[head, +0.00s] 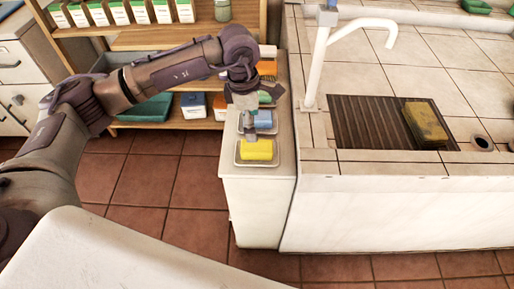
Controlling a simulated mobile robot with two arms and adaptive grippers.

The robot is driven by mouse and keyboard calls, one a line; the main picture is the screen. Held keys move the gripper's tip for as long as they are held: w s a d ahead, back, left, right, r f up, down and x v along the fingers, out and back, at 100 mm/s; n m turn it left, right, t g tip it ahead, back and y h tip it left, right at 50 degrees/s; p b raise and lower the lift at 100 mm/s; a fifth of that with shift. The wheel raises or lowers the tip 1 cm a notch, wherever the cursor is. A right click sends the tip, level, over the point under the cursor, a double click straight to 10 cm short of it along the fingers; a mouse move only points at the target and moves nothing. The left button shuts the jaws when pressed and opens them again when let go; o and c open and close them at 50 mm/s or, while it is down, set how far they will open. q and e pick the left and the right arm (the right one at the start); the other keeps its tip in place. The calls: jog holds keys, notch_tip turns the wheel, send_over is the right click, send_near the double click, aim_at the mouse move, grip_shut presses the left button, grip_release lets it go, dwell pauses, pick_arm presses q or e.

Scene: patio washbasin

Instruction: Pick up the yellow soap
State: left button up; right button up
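The yellow soap (256,150) is a bright yellow bar. It lies on a small pale dish (240,163) at the front end of a narrow white cabinet top. My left gripper (250,137) reaches in from the left and points down just above the far edge of the yellow soap. I cannot tell whether it touches the soap. Its fingers are small and partly hidden by the gripper body, so their opening is unclear. My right gripper is not in view.
Behind the yellow soap are a blue bar (263,118), a green bar (265,97) and an orange item (267,68). A tiled basin counter (390,170) with a white faucet (317,60) stands to the right. Wooden shelves (185,118) are behind.

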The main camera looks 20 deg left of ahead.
aim_at(257, 146)
pick_arm(q)
jog(key=f, duration=0.4)
jog(key=shift+d+f, duration=0.3)
jog(key=shift+d+f+p, duration=0.15)
jog(key=shift+f+p, duration=0.25)
jog(key=shift+f, duration=0.9)
jog(key=shift+d+f+p, duration=0.15)
jog(key=shift+f+p, duration=0.2)
jog(key=shift+f, duration=0.95)
jog(key=c, duration=1.5)
jog(key=shift+r, duration=0.15)
notch_tip(257, 146, up, 4)
jog(key=shift+w+r+b, duration=0.1)
jog(key=shift+b, duration=0.45)
jog(key=shift+w+d+r+b, duration=0.35)
jog(key=shift+w+d+r, duration=0.55)
jog(key=shift+d, duration=0.95)
jog(key=shift+w+d+r+b, duration=0.45)
jog(key=shift+d+r, duration=0.85)
jog(key=shift+d, duration=0.5)
jog(key=shift+w+d+r+b, duration=0.3)
jog(key=shift+w+d+r, duration=0.6)
jog(key=shift+d, duration=0.95)
jog(key=shift+s+r, duration=0.2)
jog(key=shift+s, duration=0.05)
